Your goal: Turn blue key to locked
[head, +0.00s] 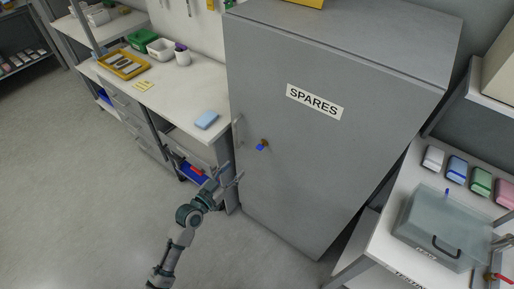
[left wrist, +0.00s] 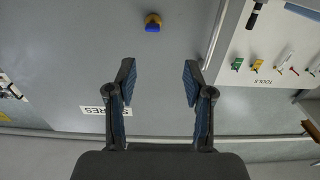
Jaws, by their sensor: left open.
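The blue key (head: 261,147) sits in a small brass lock on the front of the grey SPARES cabinet (head: 285,190), just right of its door handle. In the left wrist view the blue key (left wrist: 153,28) shows near the top, beyond the fingertips. My left gripper (head: 230,177) is open and empty, below and left of the key in the head view. Its two fingers (left wrist: 159,75) stand wide apart in the wrist view, not touching the key. I cannot read any lock marking. My right gripper is not clearly in view.
The vertical door handle (head: 238,130) is close beside the key. A workbench (head: 185,95) with trays and a light blue block (head: 206,119) stands left of the cabinet. A bench with a translucent box (head: 440,225) is at right. Open floor lies in front.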

